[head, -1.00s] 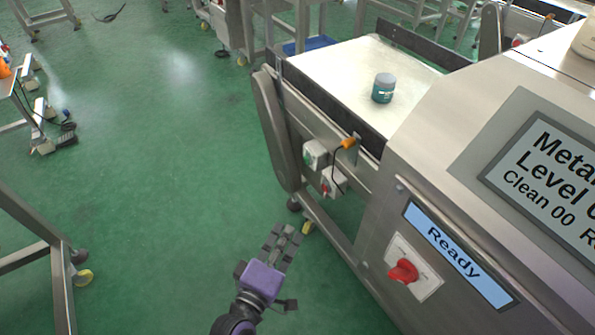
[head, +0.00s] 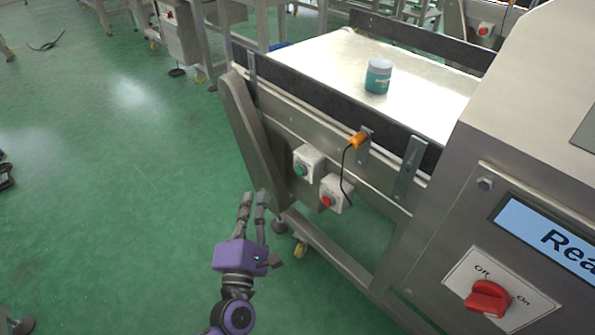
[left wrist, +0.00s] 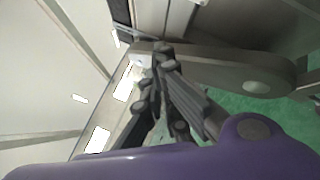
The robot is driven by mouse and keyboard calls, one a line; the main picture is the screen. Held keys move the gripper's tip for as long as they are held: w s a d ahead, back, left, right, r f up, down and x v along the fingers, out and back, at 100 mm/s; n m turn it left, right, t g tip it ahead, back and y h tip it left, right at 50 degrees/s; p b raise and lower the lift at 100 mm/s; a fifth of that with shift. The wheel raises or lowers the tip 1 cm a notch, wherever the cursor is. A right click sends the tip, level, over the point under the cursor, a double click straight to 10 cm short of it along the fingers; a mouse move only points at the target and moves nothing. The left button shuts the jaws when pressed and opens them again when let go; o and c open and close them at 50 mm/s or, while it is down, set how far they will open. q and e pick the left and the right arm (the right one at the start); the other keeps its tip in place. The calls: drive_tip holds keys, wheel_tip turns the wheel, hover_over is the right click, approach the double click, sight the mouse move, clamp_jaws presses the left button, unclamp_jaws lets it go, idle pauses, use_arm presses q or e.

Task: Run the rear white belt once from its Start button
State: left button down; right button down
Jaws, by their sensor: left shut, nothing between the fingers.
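The white belt (head: 425,88) runs along the top of the steel conveyor frame, with a teal jar (head: 378,76) standing on it. On the frame's side is a white box with a green button (head: 299,170). A second white box with a red button (head: 327,201) is mounted lower and to its right. My left gripper (head: 254,196) is shut and empty, left of and a little below the green button in the picture, apart from both boxes. In the left wrist view, its dark fingers (left wrist: 160,62) point toward the conveyor's rounded end arm. My right gripper is not in view.
An orange-tipped sensor (head: 357,141) with a black cable juts from the frame near the boxes. The metal detector housing stands at right with a red Off/On knob (head: 487,299) and a blue display (head: 550,235).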

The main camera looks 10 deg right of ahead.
sight(300, 170)
use_arm(q)
drive_tip(key=w+d+b, duration=0.1)
drive_tip(key=w+d, duration=0.4)
drive_tip(key=d, duration=0.2)
idle(0.4)
idle(0.6)
drive_tip(key=shift+w, duration=0.1)
idle(0.4)
drive_tip(key=shift+d, duration=0.1)
drive_tip(key=shift+w+d+b, duration=0.2)
drive_tip(key=shift+d+b, duration=0.05)
drive_tip(key=shift+b, duration=0.1)
